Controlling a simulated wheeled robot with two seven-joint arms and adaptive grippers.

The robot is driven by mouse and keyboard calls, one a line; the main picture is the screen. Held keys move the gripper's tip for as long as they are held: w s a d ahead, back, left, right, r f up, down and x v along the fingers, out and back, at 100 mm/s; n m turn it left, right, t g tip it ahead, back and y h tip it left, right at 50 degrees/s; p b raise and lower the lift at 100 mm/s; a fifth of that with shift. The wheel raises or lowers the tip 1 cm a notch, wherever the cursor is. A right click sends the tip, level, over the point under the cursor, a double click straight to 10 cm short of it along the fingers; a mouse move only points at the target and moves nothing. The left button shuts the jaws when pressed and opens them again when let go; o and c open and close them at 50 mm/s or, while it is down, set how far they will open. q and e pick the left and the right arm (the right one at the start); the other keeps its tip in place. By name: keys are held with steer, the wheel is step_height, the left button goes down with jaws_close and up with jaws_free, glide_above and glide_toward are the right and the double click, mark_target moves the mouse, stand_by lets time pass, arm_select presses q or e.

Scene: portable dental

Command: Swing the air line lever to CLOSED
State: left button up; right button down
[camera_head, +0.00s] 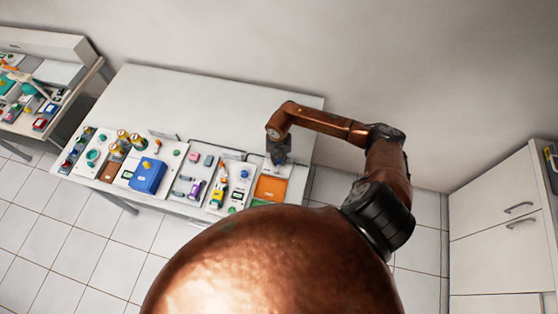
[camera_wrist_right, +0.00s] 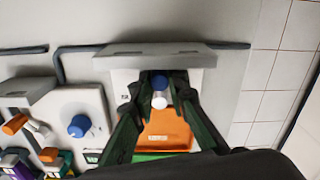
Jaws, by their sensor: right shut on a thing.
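My right gripper (camera_head: 278,160) reaches down at the right end of the white table, over the back of a white panel with an orange area. In the right wrist view its dark fingers (camera_wrist_right: 160,95) are shut on a small handle with a blue part (camera_wrist_right: 160,81) and a white part (camera_wrist_right: 160,100), apparently the air line lever. The fingers hide the handle's sides. I cannot read the lever's position or any OPEN or CLOSED marking. The orange area (camera_head: 270,188) lies in front of the gripper. My left gripper is not in view.
A panel with a blue knob (camera_wrist_right: 79,126) stands left of the gripper. A grey ledge (camera_wrist_right: 157,55) and dark tubing run behind the handle. A blue box (camera_head: 148,175) and several small devices fill the table's front. The table's back is clear. White drawers (camera_head: 495,225) stand at right.

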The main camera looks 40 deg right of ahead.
mark_target(279, 160)
steer(key=c, duration=1.9)
jaws_free()
steer(key=shift+r, duration=3.75)
